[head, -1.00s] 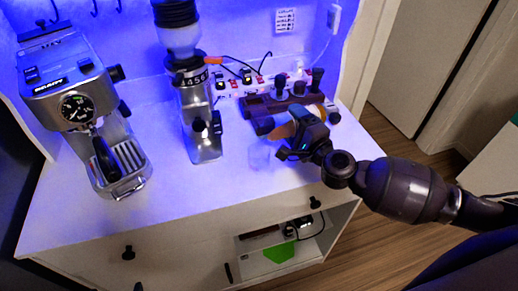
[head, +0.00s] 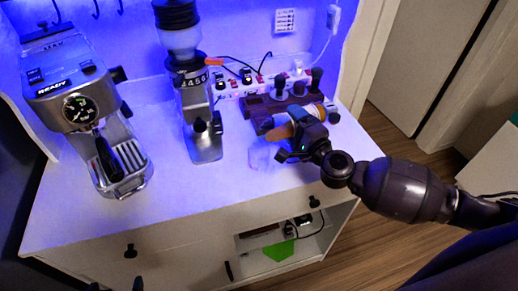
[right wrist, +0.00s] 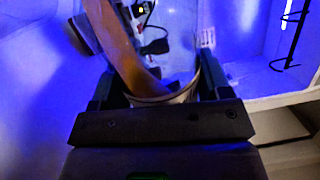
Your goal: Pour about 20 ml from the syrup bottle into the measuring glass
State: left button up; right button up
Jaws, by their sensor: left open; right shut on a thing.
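My right gripper (head: 304,137) is shut on the syrup bottle (head: 280,132), an amber bottle with a pale band, held above the counter. The bottle lies nearly on its side, its narrower end towards the lower left. In the right wrist view the amber bottle (right wrist: 112,38) runs down between the fingers (right wrist: 156,92). The clear measuring glass (head: 261,157) stands on the counter just below and left of the bottle's narrow end. No stream can be made out, and the glass's contents are too faint to read. My left gripper is not visible.
A dark rack (head: 262,112) with upright tools stands behind the bottle, near a power strip (head: 230,88) with cables. The grinder (head: 203,135) stands left of the glass, and the espresso machine (head: 85,110) is further left. The front counter is clear.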

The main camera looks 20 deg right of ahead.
dwell(0.4)
jog(key=shift+r+n+p, duration=0.2)
jog(key=shift+n+p, duration=0.3)
jog(key=shift+p, duration=0.15)
jog(key=shift+a+r+p, duration=0.1)
jog(key=shift+r+p, duration=0.05)
jog(key=shift+p, duration=0.35)
jog(key=shift+r+n+p, duration=0.15)
jog(key=shift+n+p, duration=0.25)
dwell(1.0)
